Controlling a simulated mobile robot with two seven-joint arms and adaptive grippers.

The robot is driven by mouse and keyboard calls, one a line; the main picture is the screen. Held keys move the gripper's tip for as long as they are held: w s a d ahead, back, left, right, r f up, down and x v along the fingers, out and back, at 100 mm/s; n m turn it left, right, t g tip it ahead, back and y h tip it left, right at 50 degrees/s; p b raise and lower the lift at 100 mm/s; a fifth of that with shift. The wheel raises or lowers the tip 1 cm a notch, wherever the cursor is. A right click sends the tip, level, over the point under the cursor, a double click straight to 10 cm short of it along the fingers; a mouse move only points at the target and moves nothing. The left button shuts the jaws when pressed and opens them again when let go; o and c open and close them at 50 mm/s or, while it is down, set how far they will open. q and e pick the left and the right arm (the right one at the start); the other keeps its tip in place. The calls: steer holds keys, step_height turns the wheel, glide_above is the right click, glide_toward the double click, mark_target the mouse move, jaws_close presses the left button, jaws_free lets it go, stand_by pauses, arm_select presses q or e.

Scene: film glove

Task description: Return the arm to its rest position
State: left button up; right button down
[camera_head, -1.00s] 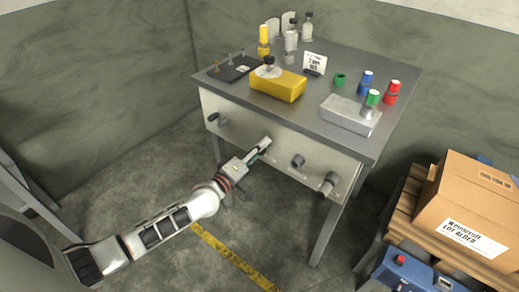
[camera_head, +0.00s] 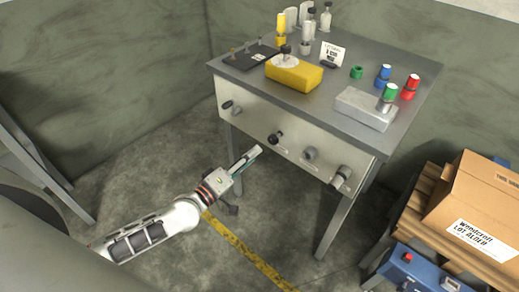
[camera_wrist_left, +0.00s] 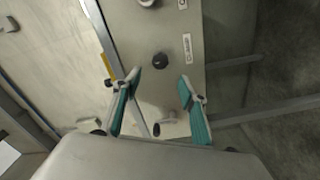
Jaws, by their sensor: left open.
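My left gripper (camera_head: 245,160) is in front of the workbench, below its top and apart from the knobs on the front panel. It is open and empty. In the left wrist view the teal-lined fingers (camera_wrist_left: 158,95) stand apart, with the cream front panel (camera_wrist_left: 180,68) beyond them. A black knob (camera_wrist_left: 160,60) shows past the fingertips, and a lever-like handle (camera_wrist_left: 168,119) shows between the fingers. My left arm (camera_head: 150,235) comes in from the lower left. My right gripper is not in view.
The grey workbench (camera_head: 335,78) carries a yellow block (camera_head: 293,73), a metal box (camera_head: 366,108), bottles and coloured cylinders. Black knobs (camera_head: 274,138) stick out of its front. A cardboard box (camera_head: 480,205) and a blue unit (camera_head: 420,272) stand at right. The floor left of the bench is clear.

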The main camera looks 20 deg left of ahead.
arm_select(q)
steer(key=shift+s+a, duration=0.2)
steer(key=shift+s, duration=0.4)
steer(key=s+d+f+m+g+p, duration=0.1)
steer(key=s+d+f+m+g, duration=0.15)
steer(key=s+m, duration=0.2)
steer(key=s+d+f+m+g, duration=0.1)
steer(key=s+d+f+m, duration=0.25)
steer(key=s, duration=0.25)
steer(key=s+a+f+m+g+y, duration=0.1)
steer(key=s+f+m, duration=0.1)
steer(key=s+f, duration=0.2)
steer(key=s+a+f+m+g+y+p, duration=0.1)
steer(key=s+f+m+g+y, duration=0.1)
steer(key=s, duration=0.5)
step_height(320, 180, down, 3)
steer(key=shift+s+r+m+y, duration=0.2)
steer(key=shift+s+m+y, duration=0.15)
steer(key=shift+m, duration=0.35)
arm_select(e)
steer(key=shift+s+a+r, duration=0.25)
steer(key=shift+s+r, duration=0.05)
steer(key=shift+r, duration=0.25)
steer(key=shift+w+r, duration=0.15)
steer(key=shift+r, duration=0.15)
